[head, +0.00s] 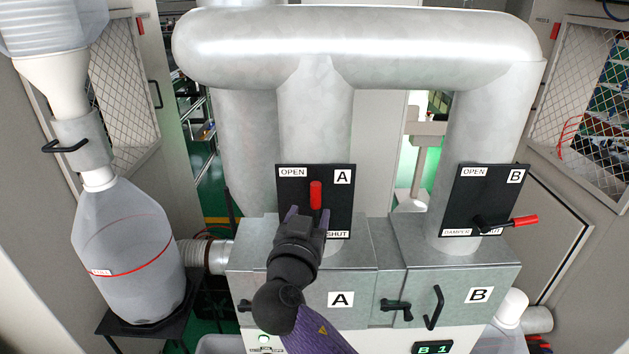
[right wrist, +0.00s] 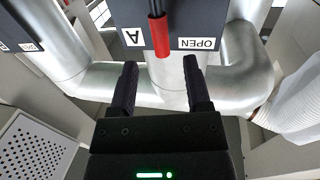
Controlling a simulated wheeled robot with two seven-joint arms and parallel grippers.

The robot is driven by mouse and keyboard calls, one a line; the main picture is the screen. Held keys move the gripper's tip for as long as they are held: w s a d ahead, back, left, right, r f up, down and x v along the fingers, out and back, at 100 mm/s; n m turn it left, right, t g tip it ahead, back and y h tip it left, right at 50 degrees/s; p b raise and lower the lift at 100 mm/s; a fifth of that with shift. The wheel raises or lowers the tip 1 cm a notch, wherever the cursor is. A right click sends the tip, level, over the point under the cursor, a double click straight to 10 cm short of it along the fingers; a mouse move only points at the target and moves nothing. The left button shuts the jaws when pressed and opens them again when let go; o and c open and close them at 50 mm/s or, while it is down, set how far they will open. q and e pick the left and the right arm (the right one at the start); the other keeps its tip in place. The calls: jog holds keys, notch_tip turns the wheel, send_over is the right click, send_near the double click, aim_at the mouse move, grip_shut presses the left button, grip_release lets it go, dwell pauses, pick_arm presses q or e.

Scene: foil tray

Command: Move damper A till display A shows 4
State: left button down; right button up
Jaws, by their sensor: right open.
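Damper A's red handle (head: 316,194) points straight up on the black plate A (head: 290,190), which is marked OPEN at its top left and SHUT at its bottom right. My right gripper (head: 309,212) is open in front of the plate, its fingers just below the red grip. In the right wrist view, the red handle (right wrist: 158,38) lies just beyond the two fingertips (right wrist: 159,66), in line with the gap, and nothing is held. Display A cannot be seen; my right arm covers the area below box A. My left gripper is not in view.
Damper B's red handle (head: 523,221) points right on plate B (head: 487,190). Display B (head: 434,348) reads 1. Box A has a black latch (head: 396,307) at its right. A clear collecting bottle (head: 128,245) stands at the left. Big grey ducts (head: 355,45) run overhead.

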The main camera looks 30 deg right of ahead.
aim_at(315, 199)
jog(key=p+x, duration=0.1)
jog(key=x, duration=0.5)
jog(key=shift+w+d+f, duration=0.1)
jog(key=shift+w+d, duration=0.1)
jog(key=shift+w, duration=0.05)
jog(key=shift+c, duration=0.3)
grip_shut()
dwell(0.7)
